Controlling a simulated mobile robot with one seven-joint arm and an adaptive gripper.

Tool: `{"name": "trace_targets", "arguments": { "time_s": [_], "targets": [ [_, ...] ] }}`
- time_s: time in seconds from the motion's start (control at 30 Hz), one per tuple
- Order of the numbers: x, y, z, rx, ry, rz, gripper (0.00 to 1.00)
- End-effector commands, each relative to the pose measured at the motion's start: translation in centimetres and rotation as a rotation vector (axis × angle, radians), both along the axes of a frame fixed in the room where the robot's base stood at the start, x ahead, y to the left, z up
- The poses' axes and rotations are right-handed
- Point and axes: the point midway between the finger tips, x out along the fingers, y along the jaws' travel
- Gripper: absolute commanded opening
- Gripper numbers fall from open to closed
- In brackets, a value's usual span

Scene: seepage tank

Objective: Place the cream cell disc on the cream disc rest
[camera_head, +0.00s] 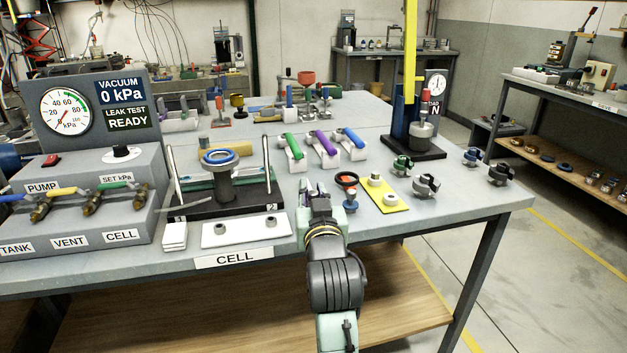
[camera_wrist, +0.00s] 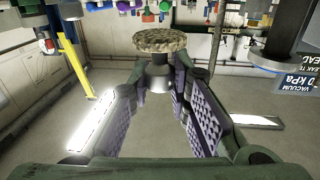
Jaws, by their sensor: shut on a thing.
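My gripper (camera_wrist: 160,86) is shut on the grey stem of a round disc (camera_wrist: 165,41), between its purple-padded fingers. The disc has a speckled cream-brown face or rim. The wrist picture is upside down. In the head view my gripper (camera_head: 314,188) is at the front of the bench, between the white plate and the orange-ringed stand; it hides the disc there. I cannot pick out the cream disc rest with certainty. A white plate with two grey knobs (camera_head: 222,239) lies to the left, and a yellow plate with pale cylinders (camera_head: 393,205) to the right.
The orange-ringed stand (camera_head: 347,180) is close to the right of my gripper. Green, purple and blue-handled blocks (camera_head: 324,150) stand behind it. A black-based cell fixture (camera_head: 222,205) is to the left.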

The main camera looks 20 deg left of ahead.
Motion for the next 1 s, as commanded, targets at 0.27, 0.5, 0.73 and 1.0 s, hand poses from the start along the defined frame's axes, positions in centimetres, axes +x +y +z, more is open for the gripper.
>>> {"name": "trace_targets", "arguments": {
  "time_s": [0.27,0.5,0.73,1.0],
  "targets": [
    [4.8,1.7,-0.5,-0.001,0.0,0.001,0.0],
    [5.4,1.9,-2.5,0.0,0.005,0.0,0.0],
    [5.4,1.8,-4.2,-0.001,0.0,0.0,0.0],
    [5.4,1.9,-4.5,0.0,0.0,0.0,0.0]
  ]
}}
